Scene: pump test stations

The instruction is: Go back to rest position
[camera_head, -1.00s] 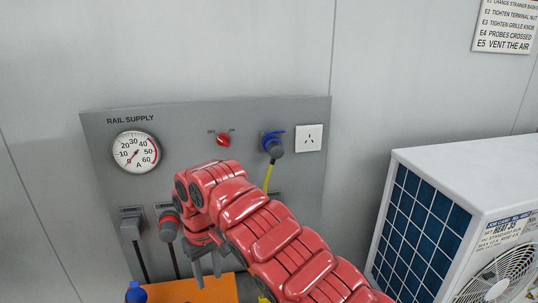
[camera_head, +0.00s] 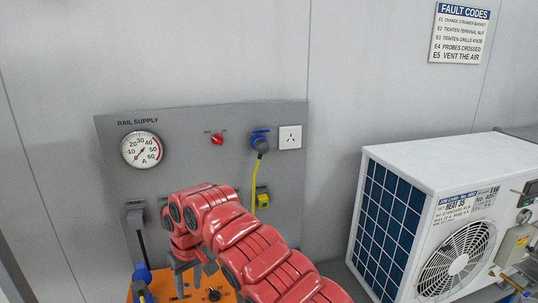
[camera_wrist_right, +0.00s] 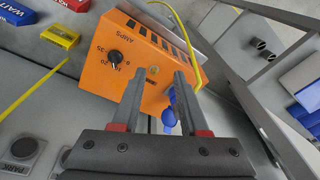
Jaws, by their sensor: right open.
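My right gripper (camera_head: 193,275) is at the end of the red arm that comes in from the lower right in the head view. In the right wrist view its two dark fingers (camera_wrist_right: 160,100) stand apart with no object clasped between them. An orange box (camera_wrist_right: 150,62) with a black knob and AMPS lettering lies beyond the fingertips. The gap between the fingers frames part of the box and a blue plug (camera_wrist_right: 169,112). My left gripper is not in view.
A grey RAIL SUPPLY panel (camera_head: 180,115) carries a gauge (camera_head: 141,149), a red switch (camera_head: 217,139) and a blue plug with a yellow cable (camera_head: 260,143). A white heat unit (camera_head: 450,165) stands at the right. A fault codes sign (camera_head: 460,33) hangs above it.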

